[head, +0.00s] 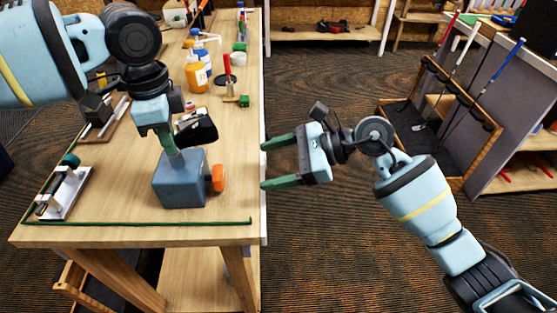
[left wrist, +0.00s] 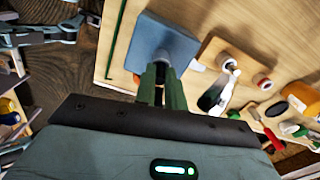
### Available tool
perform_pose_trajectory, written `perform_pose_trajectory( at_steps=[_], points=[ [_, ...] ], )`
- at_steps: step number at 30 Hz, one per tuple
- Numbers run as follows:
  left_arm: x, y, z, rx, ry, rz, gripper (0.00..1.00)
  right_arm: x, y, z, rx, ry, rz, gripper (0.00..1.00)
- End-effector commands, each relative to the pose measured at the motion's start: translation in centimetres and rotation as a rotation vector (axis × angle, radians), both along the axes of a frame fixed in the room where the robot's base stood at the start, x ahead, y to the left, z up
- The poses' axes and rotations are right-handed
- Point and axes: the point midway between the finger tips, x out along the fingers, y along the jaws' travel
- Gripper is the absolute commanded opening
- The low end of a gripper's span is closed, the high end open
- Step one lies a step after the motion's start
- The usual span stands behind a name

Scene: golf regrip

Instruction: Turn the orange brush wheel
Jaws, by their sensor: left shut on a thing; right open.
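The orange brush wheel (head: 218,178) sits on the right side of a blue-grey box (head: 178,190) near the front of the bench. My left gripper (head: 172,152) points down at the box top and is shut on a small grey piece there, mostly hidden by the fingers. Its fingers show in the left wrist view (left wrist: 161,86), close together against the box. My right gripper (head: 264,165) is open and empty at the bench's right edge, right of the wheel, its fingers pointing left.
A black-and-white object (head: 198,129) is just behind the box. A white fixture (head: 62,195) stands left; a green line (head: 140,222) runs along the bench front. Bottles (head: 196,75) and a red-handled tool (head: 228,78) are farther back. A golf club rack (head: 440,120) stands right.

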Motion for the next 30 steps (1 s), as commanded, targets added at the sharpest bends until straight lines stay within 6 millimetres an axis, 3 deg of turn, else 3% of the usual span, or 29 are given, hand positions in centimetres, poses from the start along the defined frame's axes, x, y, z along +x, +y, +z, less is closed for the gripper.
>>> perform_pose_trajectory(
  at_steps=[14,30],
  points=[
    [-0.5,-0.3,-0.6,-0.001,0.019,-0.009,0.00,-0.1,-0.7,0.2,0.001,0.001,0.001,0.74],
    [-0.5,-0.3,-0.6,-0.001,0.019,-0.009,0.00,-0.1,0.5,-0.3,0.000,-0.095,0.034,0.74]
  ],
)
